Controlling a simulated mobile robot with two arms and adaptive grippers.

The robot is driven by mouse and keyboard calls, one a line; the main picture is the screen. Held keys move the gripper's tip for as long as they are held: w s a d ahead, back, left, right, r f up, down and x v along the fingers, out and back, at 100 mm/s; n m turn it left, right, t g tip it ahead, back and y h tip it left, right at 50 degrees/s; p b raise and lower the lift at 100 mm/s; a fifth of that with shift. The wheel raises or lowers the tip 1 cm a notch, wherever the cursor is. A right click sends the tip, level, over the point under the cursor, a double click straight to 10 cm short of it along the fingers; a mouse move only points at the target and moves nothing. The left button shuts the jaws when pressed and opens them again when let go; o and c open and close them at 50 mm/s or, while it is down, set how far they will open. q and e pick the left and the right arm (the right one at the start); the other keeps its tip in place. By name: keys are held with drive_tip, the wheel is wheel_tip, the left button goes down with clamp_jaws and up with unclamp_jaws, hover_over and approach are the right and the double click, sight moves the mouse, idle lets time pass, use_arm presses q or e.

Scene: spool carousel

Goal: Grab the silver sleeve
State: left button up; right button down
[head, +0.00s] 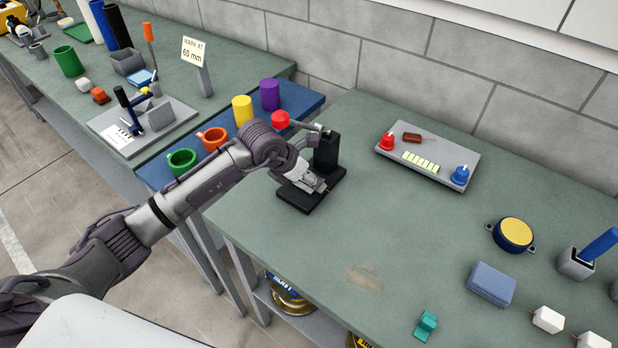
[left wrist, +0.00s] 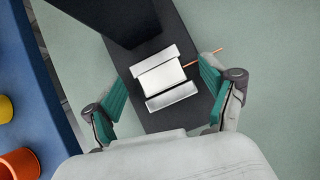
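The silver sleeve (left wrist: 162,76) appears to be the pale silver block in the left wrist view. It sits over the flat black base (left wrist: 190,112) of a black stand, with a thin copper-coloured rod (left wrist: 204,57) sticking out to its right. My left gripper (left wrist: 160,95) is open, its two green-padded fingers apart on either side of the block, with a gap visible on each side. In the head view my left gripper (head: 312,183) is low over the base of the black stand (head: 326,152) and hides much of the sleeve. My right gripper is not in view.
A blue mat (head: 314,100) with coloured cups lies left of the stand. A grey panel (head: 440,160) with red and blue knobs is behind right. A yellow-topped round part (head: 513,233) and blue block (head: 491,284) are farther right. The green bench between is mostly clear.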

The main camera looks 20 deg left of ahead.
use_arm(q)
drive_tip(key=c, duration=1.1)
